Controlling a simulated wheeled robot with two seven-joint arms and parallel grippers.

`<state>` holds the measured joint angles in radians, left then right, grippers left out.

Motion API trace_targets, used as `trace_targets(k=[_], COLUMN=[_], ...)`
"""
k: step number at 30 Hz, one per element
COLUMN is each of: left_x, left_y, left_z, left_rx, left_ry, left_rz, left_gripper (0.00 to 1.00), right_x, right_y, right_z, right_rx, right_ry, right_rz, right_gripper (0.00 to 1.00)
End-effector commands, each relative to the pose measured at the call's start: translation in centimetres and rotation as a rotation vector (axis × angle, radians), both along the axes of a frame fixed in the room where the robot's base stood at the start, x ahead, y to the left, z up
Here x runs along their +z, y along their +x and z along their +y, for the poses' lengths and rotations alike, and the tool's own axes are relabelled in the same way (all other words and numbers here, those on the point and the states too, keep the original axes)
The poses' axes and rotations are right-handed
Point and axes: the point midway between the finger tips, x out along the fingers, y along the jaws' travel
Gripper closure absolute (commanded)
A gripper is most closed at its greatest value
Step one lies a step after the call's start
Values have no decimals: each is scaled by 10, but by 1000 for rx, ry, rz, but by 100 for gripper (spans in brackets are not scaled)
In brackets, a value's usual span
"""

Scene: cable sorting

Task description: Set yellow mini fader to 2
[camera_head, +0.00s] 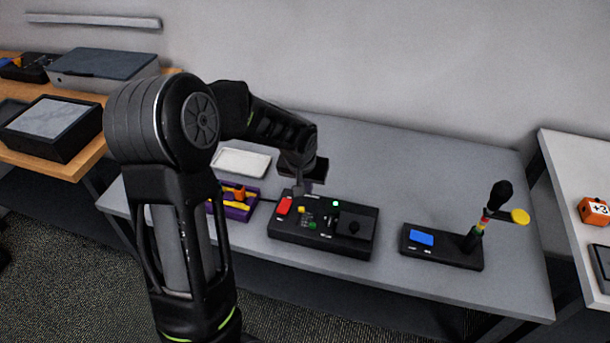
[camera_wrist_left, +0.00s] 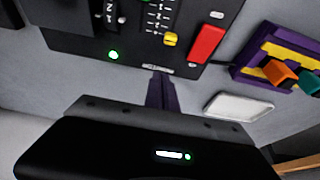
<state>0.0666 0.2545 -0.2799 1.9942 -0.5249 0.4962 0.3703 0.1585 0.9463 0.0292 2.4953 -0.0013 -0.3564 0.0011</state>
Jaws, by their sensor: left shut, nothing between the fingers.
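The yellow mini fader (camera_head: 301,210) is a small yellow knob on the black control box (camera_head: 281,247). In the left wrist view the yellow fader (camera_wrist_left: 170,39) sits at one end of its slot, beside a numbered scale and near the red block (camera_wrist_left: 206,43). My left gripper (camera_head: 301,191) is over the back edge of the box, behind the fader. In the wrist view its shut fingers (camera_wrist_left: 161,88) point at the box edge, apart from the fader, with nothing between them. A green fader (camera_head: 312,226) is on the same box. My right gripper is not in view.
A purple tray (camera_head: 240,214) with orange and teal pieces stands left of the box, with a white plate (camera_head: 241,162) behind it. The grey table between is clear.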

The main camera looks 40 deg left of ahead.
Motion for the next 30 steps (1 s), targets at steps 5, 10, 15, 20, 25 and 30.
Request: trace_targets(k=[5, 10, 15, 20, 25, 30], left_x=[-9, -10, -11, -11, -14, -12], left_y=[-14, -30, -34, -34, -37, -44], left_z=[-5, -10, -11, -11, -13, -15], left_rx=[0, -1, 2, 1, 0, 0], left_ry=[-1, 1, 0, 0, 0, 0], left_rz=[0, -1, -1, -1, -2, 1], left_gripper=[100, 100, 100, 100, 100, 100], right_x=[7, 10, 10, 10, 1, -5], right_y=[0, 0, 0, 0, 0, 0], right_z=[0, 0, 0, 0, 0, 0], right_rx=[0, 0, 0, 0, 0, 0], right_ry=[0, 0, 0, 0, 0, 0], right_rz=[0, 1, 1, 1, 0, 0], right_gripper=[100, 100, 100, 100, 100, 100])
